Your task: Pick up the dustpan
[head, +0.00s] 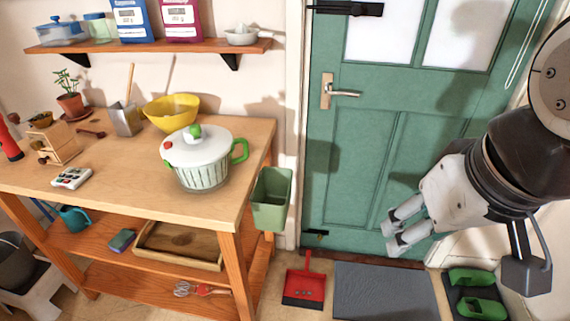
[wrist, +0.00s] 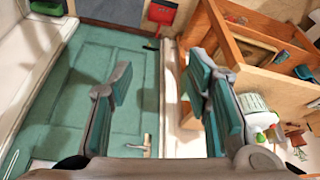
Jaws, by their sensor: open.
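The red dustpan (head: 304,287) lies on the floor at the foot of the green door, between the wooden workbench and a grey mat. Its handle points toward the door, its dark lip faces me, and small bits lie in its pan. In the wrist view the dustpan (wrist: 161,13) shows at the top, partly cut off by the frame edge. My gripper (head: 391,238) hangs in front of the door, above and to the right of the dustpan. The fingers (wrist: 167,82) are spread apart with nothing between them.
The workbench (head: 150,140) stands on the left, with a green bin (head: 271,199) hanging at its right end, near the dustpan. The grey mat (head: 386,291) lies right of the dustpan. Green clogs (head: 480,308) sit on a tray farther right. The closed door (head: 400,150) stands behind.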

